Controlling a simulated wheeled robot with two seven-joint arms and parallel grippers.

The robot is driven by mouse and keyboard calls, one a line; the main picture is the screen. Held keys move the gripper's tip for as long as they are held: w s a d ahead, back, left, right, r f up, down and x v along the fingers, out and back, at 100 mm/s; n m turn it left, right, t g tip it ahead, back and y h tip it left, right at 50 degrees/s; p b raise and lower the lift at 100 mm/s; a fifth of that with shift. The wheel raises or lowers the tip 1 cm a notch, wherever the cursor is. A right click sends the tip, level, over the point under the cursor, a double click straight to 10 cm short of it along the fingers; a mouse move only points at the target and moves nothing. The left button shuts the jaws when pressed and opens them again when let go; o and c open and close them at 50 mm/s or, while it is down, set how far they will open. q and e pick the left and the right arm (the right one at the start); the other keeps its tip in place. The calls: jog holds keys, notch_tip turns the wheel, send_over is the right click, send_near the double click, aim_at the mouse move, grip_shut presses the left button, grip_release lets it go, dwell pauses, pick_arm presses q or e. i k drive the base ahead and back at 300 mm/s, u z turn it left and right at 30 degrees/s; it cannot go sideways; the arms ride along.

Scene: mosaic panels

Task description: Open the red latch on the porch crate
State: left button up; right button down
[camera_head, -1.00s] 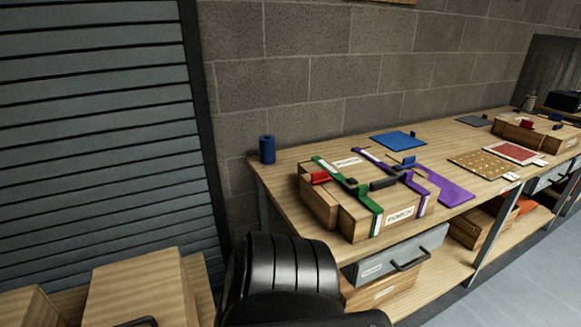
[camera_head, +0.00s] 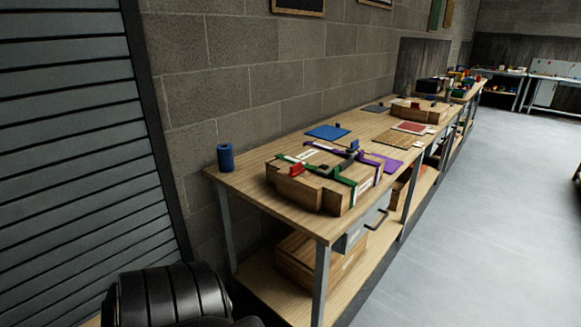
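The porch crate (camera_head: 310,193) is a wooden box on the near end of the long workbench. Green and purple straps cross its top. The red latch (camera_head: 296,170) sits on the crate's left side, by the green strap. A blue latch (camera_head: 354,146) shows at the crate's far side by the purple strap. From here I cannot tell whether the red latch is open or closed. A black ribbed part of my own arm shows at the lower left. Neither of my grippers is in view.
The workbench (camera_head: 240,187) runs away to the right along a block wall. A blue cylinder (camera_head: 225,157) stands at its near left corner. A blue panel (camera_head: 327,132), a red panel (camera_head: 411,127) and another crate (camera_head: 418,109) lie farther along. Open grey floor (camera_head: 480,220) is on the right.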

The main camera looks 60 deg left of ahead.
aim_at(297, 169)
jog(key=u, duration=1.2)
